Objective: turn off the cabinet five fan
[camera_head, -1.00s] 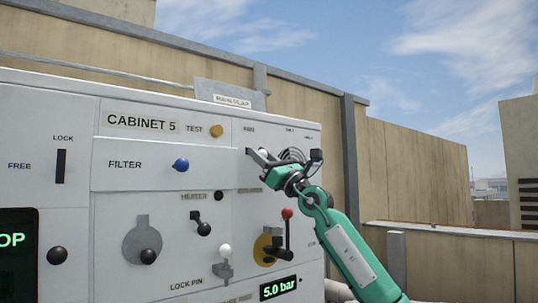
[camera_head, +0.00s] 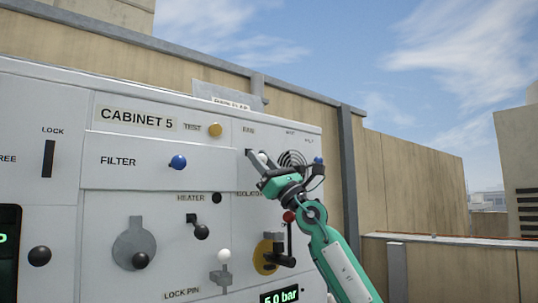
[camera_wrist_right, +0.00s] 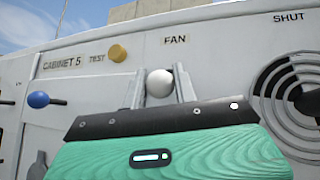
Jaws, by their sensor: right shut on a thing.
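Cabinet 5 (camera_head: 110,215) fills the left and middle of the head view. Its FAN label (camera_wrist_right: 175,40) shows in the right wrist view, just above a white ball knob (camera_wrist_right: 160,83). My right gripper (camera_head: 256,158) is shut on this white knob, with one finger on each side of it. The fingers also show in the right wrist view (camera_wrist_right: 159,88). The part of the control behind the knob is hidden by the gripper. The round slotted fan grille (camera_head: 292,159) is to the right of the knob, partly behind my wrist. My left gripper is not in view.
A yellow TEST button (camera_head: 215,130) is left of the gripper. A blue FILTER knob (camera_head: 178,162) sits lower left. A red-knobbed lever (camera_head: 289,217) stands just below my right wrist. Open air lies right of the cabinet, before a tan wall (camera_head: 412,180).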

